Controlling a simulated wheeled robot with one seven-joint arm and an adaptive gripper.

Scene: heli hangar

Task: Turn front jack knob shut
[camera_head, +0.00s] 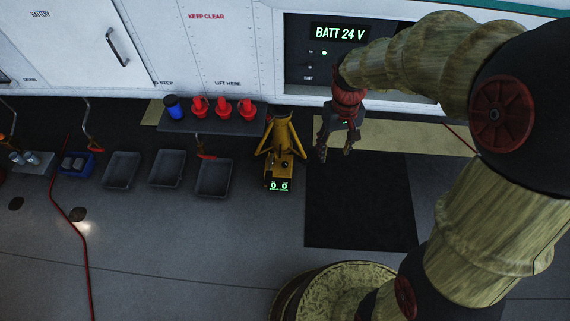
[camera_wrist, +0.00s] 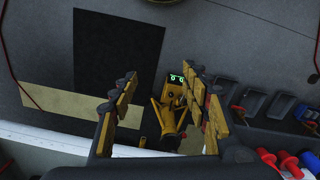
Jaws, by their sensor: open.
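The yellow jack (camera_head: 280,135) stands on the floor by the white fuselage, with splayed legs and a box with a lit green display (camera_head: 279,186) at its front. Small dark knobs (camera_head: 284,164) sit on top of the box; which way they are turned is too small to tell. My gripper (camera_head: 335,154) is open and empty, to the right of the jack and apart from it. In the wrist view the jack (camera_wrist: 168,115) shows between the open fingers of my gripper (camera_wrist: 160,75), nearer the right finger, which hides part of its side.
A dark mat (camera_head: 360,205) lies on the floor right of the jack. Grey trays (camera_head: 213,179) lie to its left. A shelf (camera_head: 205,124) holds several red items (camera_head: 223,108) and a blue can (camera_head: 174,106). A panel (camera_head: 340,33) reads BATT 24 V. A red cable (camera_head: 84,250) crosses the floor.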

